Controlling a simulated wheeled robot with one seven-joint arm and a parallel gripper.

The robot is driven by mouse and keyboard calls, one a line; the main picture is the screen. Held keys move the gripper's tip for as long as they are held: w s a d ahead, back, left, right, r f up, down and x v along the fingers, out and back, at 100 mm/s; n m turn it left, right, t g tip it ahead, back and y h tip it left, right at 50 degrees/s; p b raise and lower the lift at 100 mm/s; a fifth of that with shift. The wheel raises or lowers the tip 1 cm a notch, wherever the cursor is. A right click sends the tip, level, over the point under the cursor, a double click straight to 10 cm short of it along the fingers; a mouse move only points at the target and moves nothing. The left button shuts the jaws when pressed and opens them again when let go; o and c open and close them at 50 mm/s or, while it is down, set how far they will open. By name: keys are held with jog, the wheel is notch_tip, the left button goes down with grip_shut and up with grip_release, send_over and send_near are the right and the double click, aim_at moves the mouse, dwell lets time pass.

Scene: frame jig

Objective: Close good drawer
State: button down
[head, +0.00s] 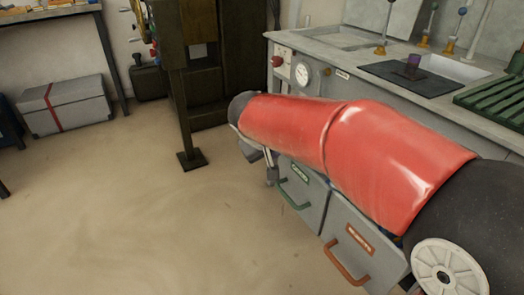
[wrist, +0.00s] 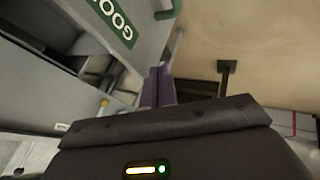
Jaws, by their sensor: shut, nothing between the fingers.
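The good drawer has a grey front (head: 308,205) with a green label and a green handle (head: 294,201) in the head view, low on the bench. In the wrist view its green GOOD label (wrist: 113,20) is at the upper left and its handle (wrist: 169,32) is at the top. The drawer front appears to stand out from the bench; my arm hides its upper part in the head view. My gripper (wrist: 158,74) is shut and empty, its fingertips close to the drawer front. I cannot tell whether they touch it.
A second drawer (head: 368,248) with an orange handle is to the right of the good drawer. The grey bench top (head: 330,50) carries levers and a green rack (head: 492,100). A dark metal stand (head: 186,110) is behind.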

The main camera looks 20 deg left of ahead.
jog(key=shift+w+d, duration=0.4)
jog(key=shift+w, duration=0.1)
jog(key=w+d+p, duration=0.5)
jog(key=w+d, duration=1)
jog(key=w, duration=0.2)
jog(key=shift+p, duration=0.3)
jog(key=shift+w+r, duration=0.1)
jog(key=shift+w, duration=0.05)
